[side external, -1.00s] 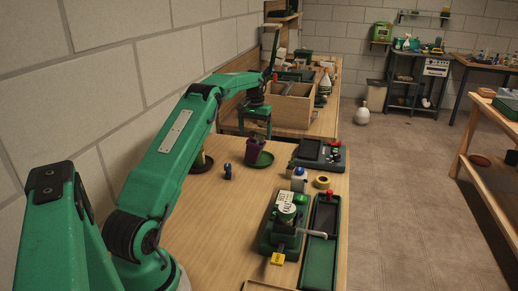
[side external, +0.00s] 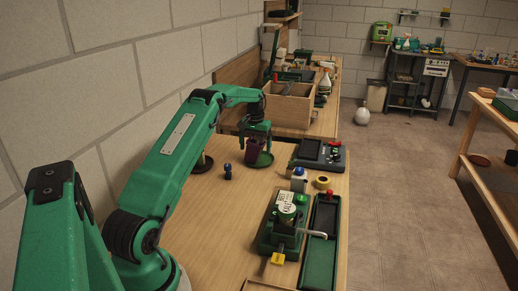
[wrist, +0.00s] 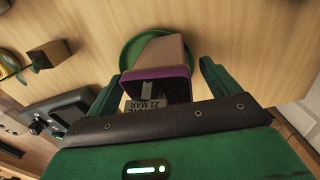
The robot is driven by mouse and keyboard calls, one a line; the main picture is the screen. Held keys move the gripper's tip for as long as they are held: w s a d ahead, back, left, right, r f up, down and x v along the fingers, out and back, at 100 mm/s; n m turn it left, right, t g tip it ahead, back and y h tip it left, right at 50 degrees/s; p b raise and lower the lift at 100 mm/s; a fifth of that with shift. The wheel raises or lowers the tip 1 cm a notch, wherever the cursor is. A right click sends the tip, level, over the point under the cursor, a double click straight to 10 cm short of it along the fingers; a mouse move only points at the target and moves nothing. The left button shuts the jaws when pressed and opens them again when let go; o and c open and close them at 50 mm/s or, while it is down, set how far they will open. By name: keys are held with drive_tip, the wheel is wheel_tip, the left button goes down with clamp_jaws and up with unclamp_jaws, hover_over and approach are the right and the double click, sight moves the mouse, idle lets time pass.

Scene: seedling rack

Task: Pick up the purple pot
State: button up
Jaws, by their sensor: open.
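The purple pot (side external: 252,151) stands upright at the far end of the near bench, at a green saucer (side external: 266,160). In the wrist view the pot (wrist: 155,73) shows a purple rim, dark contents and a white label reading "21 MAR"; the green saucer (wrist: 128,48) lies behind it. My gripper (side external: 256,146) is down at the pot and open. In the wrist view my gripper's fingers (wrist: 160,82) are on either side of the pot, with a visible gap on the right. Whether the left finger touches it, I cannot tell. Part of the pot is hidden by the gripper.
A dark control box (side external: 318,153) stands right of the pot. Another dark saucer (side external: 201,166) lies left. A wooden crate (side external: 290,107) stands beyond.

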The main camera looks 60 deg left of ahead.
idle(0.4)
drive_tip(key=c, duration=1.3)
drive_tip(key=shift+r, duration=0.15)
drive_tip(key=shift+r, duration=1.7)
drive_tip(key=shift+d+r, duration=0.15)
drive_tip(key=shift+r, duration=0.2)
drive_tip(key=d+r, duration=0.2)
drive_tip(key=d, duration=0.1)
drive_tip(key=w+d+r, duration=0.1)
drive_tip(key=d+r, duration=0.1)
drive_tip(key=d, duration=0.2)
drive_tip(key=w+d+r, duration=0.1)
drive_tip(key=d+r, duration=0.1)
drive_tip(key=d, duration=0.2)
drive_tip(key=shift+d+r, duration=0.15)
drive_tip(key=shift+r, duration=0.2)
